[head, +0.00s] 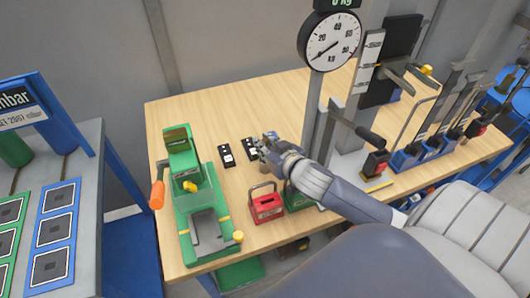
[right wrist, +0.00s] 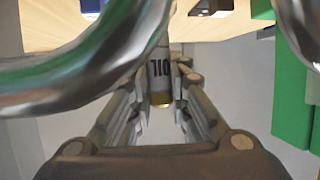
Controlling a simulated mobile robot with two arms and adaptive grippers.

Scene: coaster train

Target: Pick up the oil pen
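The oil pen (right wrist: 160,76) shows in the right wrist view as a grey cylinder marked OIL with a brass-coloured end. It stands between the two fingers of my right gripper (right wrist: 162,85), with its brass end toward the palm. The fingers look parted, with narrow gaps beside the pen, and no firm contact is clear. In the head view my right gripper (head: 264,151) is over the middle of the wooden table, behind the red caddy (head: 267,205). I cannot make out the pen there. My left gripper is not in view.
A green fixture (head: 184,215) stands on the wooden table (head: 205,113) at left. Black pieces (head: 227,156) lie beside my gripper. A green container (head: 298,198) sits under my right forearm. A post with a dial scale (head: 331,41) rises close by. The table's back left is clear.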

